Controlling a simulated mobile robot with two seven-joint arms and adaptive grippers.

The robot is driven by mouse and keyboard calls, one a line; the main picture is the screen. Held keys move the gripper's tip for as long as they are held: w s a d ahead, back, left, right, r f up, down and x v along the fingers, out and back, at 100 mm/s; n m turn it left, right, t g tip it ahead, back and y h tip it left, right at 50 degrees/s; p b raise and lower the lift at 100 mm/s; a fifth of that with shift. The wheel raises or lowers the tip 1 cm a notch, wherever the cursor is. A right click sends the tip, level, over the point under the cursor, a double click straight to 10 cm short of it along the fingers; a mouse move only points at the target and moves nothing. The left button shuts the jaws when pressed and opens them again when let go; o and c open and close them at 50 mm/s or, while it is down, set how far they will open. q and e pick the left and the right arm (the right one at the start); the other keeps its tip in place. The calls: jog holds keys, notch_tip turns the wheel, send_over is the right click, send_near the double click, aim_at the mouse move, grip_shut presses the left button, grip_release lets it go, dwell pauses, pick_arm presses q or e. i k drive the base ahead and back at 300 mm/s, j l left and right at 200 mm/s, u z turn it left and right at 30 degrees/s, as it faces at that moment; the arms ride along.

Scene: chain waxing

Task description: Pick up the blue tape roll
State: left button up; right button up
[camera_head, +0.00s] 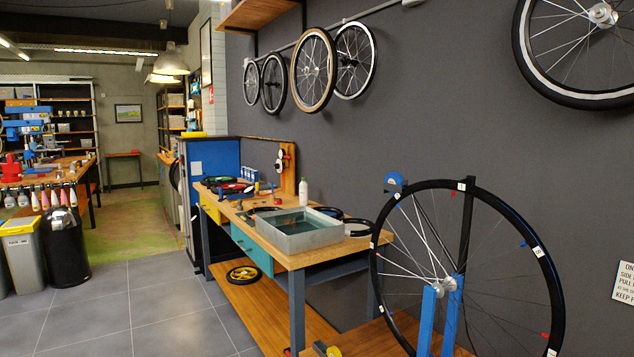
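A round blue object that looks like the blue tape roll (394,182) shows at the upper left of the large black-rimmed wheel (548,262). It overlaps the rim in the picture; I cannot tell whether it touches the rim or what holds it up. The wheel stands upright on a blue stand (427,318) at the right. Neither of my grippers is in view.
A wooden workbench (362,245) carries a metal basin (298,240), black rings, a white bottle (303,192) and tools. Bins (66,248) stand at left. The tiled floor (160,315) is clear in front of the bench.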

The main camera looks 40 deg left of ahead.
aim_at(394, 177)
jog(key=u, duration=0.75)
jog(key=i+j+z, duration=0.1)
jog(key=i+j, duration=0.2)
jog(key=i+j+z, duration=0.1)
jog(key=i+j, duration=0.15)
jog(key=j, duration=0.2)
jog(key=i+j+z, duration=0.1)
jog(key=i+j, duration=0.15)
jog(key=j, duration=0.15)
jog(key=i+j+z, duration=0.1)
jog(key=i+j, duration=0.15)
jog(key=j, duration=0.15)
